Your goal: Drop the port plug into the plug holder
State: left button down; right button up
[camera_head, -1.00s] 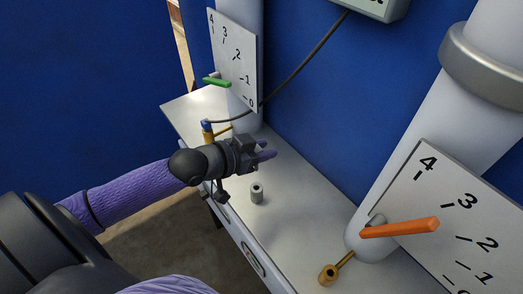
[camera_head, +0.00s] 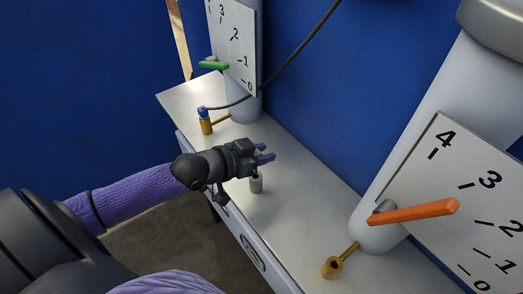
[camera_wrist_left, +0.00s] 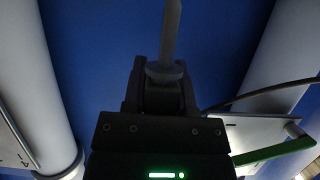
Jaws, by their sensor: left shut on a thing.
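My left gripper (camera_head: 264,155) reaches in from the left, low over the white bench. In the left wrist view its jaws (camera_wrist_left: 163,98) are shut on the port plug (camera_wrist_left: 169,40), a grey part with a tapered rod and a round flange. The plug is not clearly visible in the head view, where the gripper hides it. The plug holder (camera_head: 257,186) is a small grey cylinder standing on the bench, just below the gripper. The gripper covers its top opening, so I cannot tell whether plug and holder touch. My right gripper is out of view.
A brass port (camera_head: 332,267) with an open end is at the front right, below an orange lever (camera_head: 413,211). Another brass port (camera_head: 206,125) with a blue cap and black cable (camera_head: 292,72) is at the back left, near a green lever (camera_head: 213,65).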

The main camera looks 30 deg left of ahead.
pick_arm(q)
jog(key=shift+p, duration=0.3)
dwell(0.6)
jog(key=shift+p, duration=0.4)
dwell(0.4)
jog(key=shift+f+b, duration=2.05)
jog(key=shift+f, duration=0.55)
jog(key=shift+c, duration=1.6)
grip_release()
jog(key=p+v, duration=0.3)
jog(key=v, duration=0.7)
